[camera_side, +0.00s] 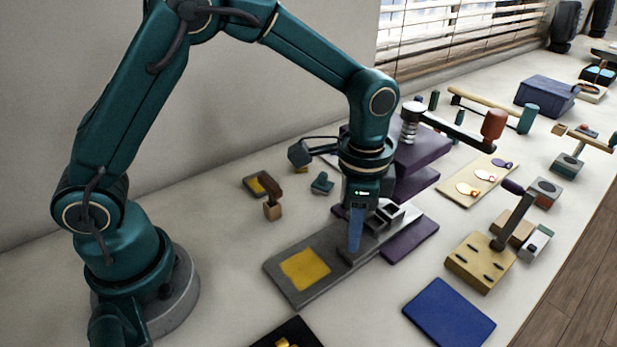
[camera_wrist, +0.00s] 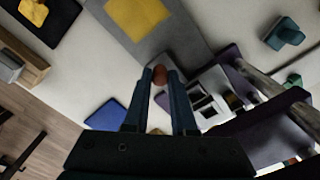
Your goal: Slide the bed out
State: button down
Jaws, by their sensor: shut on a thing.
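The bed is a long grey slab (camera_side: 318,246) with a yellow square pad (camera_side: 305,269) near its left end. Its right part runs up against the purple press (camera_side: 415,150). In the wrist view the bed (camera_wrist: 188,28) and the yellow pad (camera_wrist: 138,14) are at the top. My gripper (camera_side: 355,243) points down over the bed's middle. In the wrist view its fingers (camera_wrist: 160,76) are closed around a small reddish-brown knob (camera_wrist: 159,74). The knob is hidden behind the fingers in the side view.
A blue mat (camera_side: 449,311) and a tan slotted block (camera_side: 480,262) lie to the right. A small brown-handled stamp (camera_side: 272,199) stands behind the bed. A black tray (camera_side: 287,333) lies in front. The table left of the bed is mostly clear.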

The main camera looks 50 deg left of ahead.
jog(key=shift+s, duration=3.05)
jog(key=shift+s, duration=3.1)
jog(key=shift+s, duration=1.2)
jog(key=c, duration=0.6)
grip_release()
jog(key=shift+c, duration=0.2)
notch_tip(320, 180, up, 7)
